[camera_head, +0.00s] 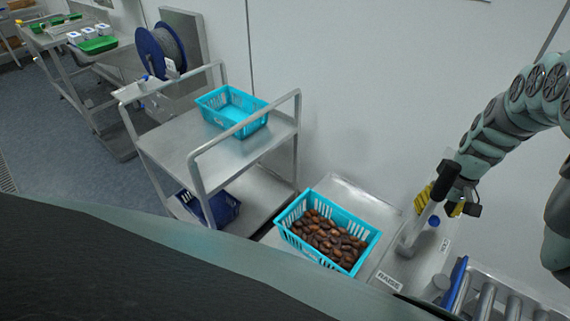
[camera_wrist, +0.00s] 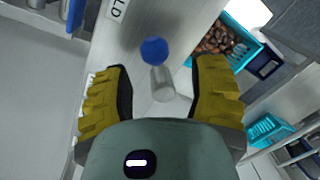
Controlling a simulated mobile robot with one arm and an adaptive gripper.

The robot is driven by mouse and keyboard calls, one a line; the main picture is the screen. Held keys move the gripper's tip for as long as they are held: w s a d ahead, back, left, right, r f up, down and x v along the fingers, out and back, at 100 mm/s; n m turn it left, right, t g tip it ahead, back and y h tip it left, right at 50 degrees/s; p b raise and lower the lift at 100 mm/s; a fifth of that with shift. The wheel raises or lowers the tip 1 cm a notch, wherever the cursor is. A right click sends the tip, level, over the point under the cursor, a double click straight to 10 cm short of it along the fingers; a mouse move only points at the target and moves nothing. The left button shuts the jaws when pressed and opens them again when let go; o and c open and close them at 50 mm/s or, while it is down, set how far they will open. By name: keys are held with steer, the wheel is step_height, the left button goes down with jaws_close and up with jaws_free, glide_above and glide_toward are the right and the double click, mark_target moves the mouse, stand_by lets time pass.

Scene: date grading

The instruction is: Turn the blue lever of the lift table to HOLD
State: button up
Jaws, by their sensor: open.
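The blue lever shows as a round blue knob (camera_head: 434,220) on the metal top of the lift table (camera_head: 352,196), beside my gripper in the head view. In the wrist view the knob (camera_wrist: 154,50) and its short grey stem (camera_wrist: 162,84) appear in the gap between my two yellow fingers. My gripper (camera_wrist: 162,70) is open, with a finger on either side and no visible contact. It also shows in the head view (camera_head: 440,204). A RAISE label (camera_head: 388,281) is on the near edge. A partly cut-off label ending in "LD" (camera_wrist: 117,9) lies past the knob.
A teal crate (camera_head: 286,229) of dates stands on the lift table left of the lever. Rollers (camera_head: 486,300) and a blue part (camera_head: 459,270) lie close at the lower right. A trolley (camera_head: 185,140) with an empty teal crate (camera_head: 262,121) stands further left.

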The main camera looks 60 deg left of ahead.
steer(key=r, duration=0.5)
steer(key=shift+w+d, duration=0.2)
steer(key=shift+d, duration=0.05)
stand_by(0.3)
